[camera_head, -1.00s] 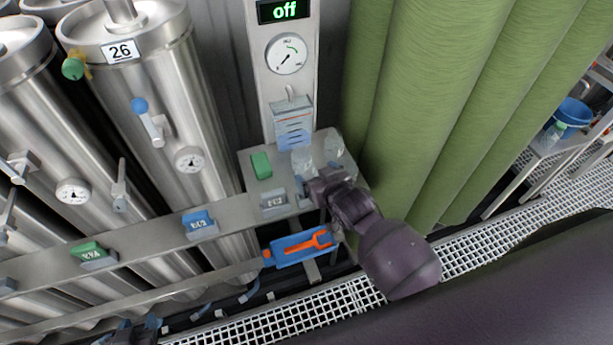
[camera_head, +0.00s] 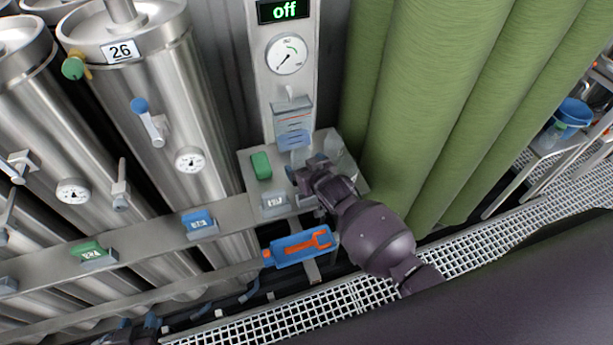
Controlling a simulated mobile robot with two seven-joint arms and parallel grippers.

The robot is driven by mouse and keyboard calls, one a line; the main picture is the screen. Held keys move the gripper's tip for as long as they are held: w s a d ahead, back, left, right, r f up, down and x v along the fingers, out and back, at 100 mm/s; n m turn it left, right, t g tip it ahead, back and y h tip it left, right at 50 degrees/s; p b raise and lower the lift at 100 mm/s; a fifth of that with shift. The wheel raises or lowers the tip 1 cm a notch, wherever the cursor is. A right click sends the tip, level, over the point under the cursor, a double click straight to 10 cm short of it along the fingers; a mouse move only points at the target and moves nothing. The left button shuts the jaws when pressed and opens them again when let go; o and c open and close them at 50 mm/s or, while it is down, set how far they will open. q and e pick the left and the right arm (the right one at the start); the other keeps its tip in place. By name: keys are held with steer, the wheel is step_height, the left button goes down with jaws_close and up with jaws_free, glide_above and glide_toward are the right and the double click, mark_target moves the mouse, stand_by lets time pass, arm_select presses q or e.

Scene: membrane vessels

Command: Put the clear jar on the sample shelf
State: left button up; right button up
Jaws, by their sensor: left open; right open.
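A clear jar (camera_head: 334,143) stands on a grey shelf (camera_head: 246,180) below the gauge panel, behind my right gripper. A second clear shape (camera_head: 299,156) is at that gripper's fingers, partly hidden; I cannot tell whether the fingers touch it. My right gripper (camera_head: 304,172) is open over the right part of the shelf. My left gripper (camera_head: 135,332) is low at the bottom left edge, mostly cut off, away from the shelf. No label shows which surface is the sample shelf.
A green block (camera_head: 261,165) and a grey labelled block (camera_head: 274,201) sit on the shelf's left part. A blue tray with an orange wrench (camera_head: 300,247) hangs below. Green columns (camera_head: 425,110) stand close on the right. Steel vessels (camera_head: 135,60) fill the left.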

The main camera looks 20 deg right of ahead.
steer(key=c, duration=1)
steer(key=shift+s, duration=0.1)
steer(key=shift+c, duration=0.2)
